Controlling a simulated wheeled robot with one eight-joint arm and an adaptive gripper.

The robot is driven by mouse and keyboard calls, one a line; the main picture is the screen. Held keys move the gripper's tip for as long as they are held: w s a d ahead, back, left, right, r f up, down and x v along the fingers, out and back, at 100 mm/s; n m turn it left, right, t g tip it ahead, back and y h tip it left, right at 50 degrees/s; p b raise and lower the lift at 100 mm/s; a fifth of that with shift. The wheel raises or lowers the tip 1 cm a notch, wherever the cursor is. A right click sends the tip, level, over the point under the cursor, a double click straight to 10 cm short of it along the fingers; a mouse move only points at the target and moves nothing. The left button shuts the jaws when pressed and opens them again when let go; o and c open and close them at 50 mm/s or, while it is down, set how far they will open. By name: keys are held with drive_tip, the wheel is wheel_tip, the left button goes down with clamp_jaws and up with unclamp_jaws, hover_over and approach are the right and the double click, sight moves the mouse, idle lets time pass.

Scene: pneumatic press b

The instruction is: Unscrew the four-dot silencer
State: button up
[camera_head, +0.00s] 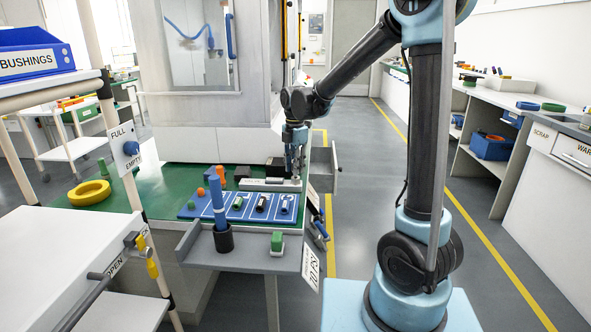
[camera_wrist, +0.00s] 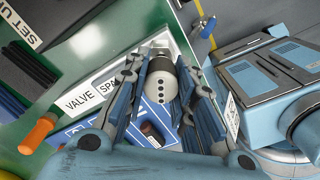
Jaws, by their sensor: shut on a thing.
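The four-dot silencer (camera_wrist: 162,84) is a pale, short cylinder with a dark top band and a column of black dots on its side. My gripper (camera_wrist: 165,98) is shut on it, with a finger on each side, in the wrist view. In the head view my gripper (camera_head: 295,172) points down at the right end of a pale valve strip (camera_head: 258,185) on the green bench; the silencer is hidden there. The strip also shows in the wrist view with a label reading "VALVE SPA" (camera_wrist: 88,99), partly covered by my fingers. I cannot tell whether the thread is engaged.
A blue board (camera_head: 205,211) with several small parts lies in front of the strip. A yellow ring (camera_head: 89,193) lies at left. The floor aisle at right is clear.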

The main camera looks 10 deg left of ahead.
drive_tip(key=shift+r, duration=1.25)
drive_tip(key=shift+r, duration=0.1)
drive_tip(key=shift+d, duration=0.1)
